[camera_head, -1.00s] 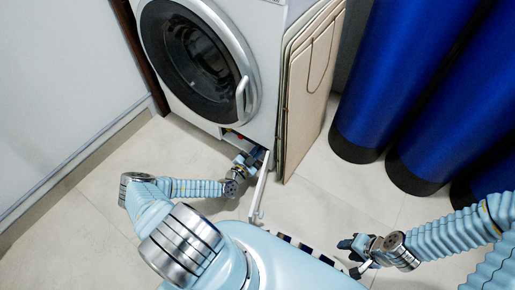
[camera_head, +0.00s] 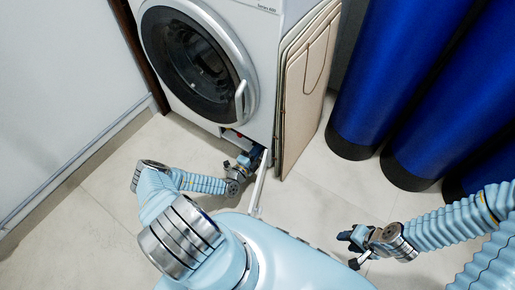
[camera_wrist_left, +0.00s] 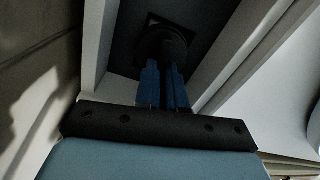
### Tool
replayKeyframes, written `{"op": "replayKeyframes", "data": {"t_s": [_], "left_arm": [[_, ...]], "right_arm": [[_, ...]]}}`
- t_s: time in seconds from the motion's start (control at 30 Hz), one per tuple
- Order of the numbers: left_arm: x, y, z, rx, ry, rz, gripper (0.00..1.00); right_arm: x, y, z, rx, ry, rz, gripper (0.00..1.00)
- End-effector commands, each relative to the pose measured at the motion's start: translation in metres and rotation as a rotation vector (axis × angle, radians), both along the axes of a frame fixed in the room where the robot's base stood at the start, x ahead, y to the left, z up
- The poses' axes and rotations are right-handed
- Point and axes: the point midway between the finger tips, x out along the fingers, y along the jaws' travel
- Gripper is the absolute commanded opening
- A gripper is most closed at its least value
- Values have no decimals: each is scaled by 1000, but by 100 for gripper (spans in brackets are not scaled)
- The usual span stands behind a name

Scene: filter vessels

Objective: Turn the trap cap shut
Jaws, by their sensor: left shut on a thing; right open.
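In the left wrist view the trap cap (camera_wrist_left: 160,42) is a dark round knob in a dark recess. My left gripper (camera_wrist_left: 165,75) has its blue fingers close together on the cap's grip, which they partly hide. In the head view my left gripper (camera_head: 254,158) reaches to the opening low on the front of the washing machine (camera_head: 222,85); the cap cannot be made out there. My right gripper (camera_head: 347,248) is open and empty above the floor at the lower right.
An open white flap (camera_head: 260,182) stands out beside my left gripper. Folded beige boards (camera_head: 303,100) lean along the machine's right side. Tall blue cylinders (camera_head: 400,75) stand at the right. The tiled floor (camera_head: 325,190) between is clear.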

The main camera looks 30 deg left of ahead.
Motion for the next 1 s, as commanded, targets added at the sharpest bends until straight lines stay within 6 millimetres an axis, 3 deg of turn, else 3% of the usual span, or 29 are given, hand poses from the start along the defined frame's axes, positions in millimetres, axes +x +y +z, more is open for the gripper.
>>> {"op": "replayKeyframes", "data": {"t_s": [0.4,0.97,1.0], "left_arm": [[0,-1,-2,192,-14,0,0],[0,-1,-3,222,-16,-1,0],[0,-1,-3,222,-16,-1,14]], "right_arm": [[0,-1,6,-2,-1,-2,43],[0,-1,7,-2,-1,-2,43],[0,-1,7,-2,-1,-2,43]]}}
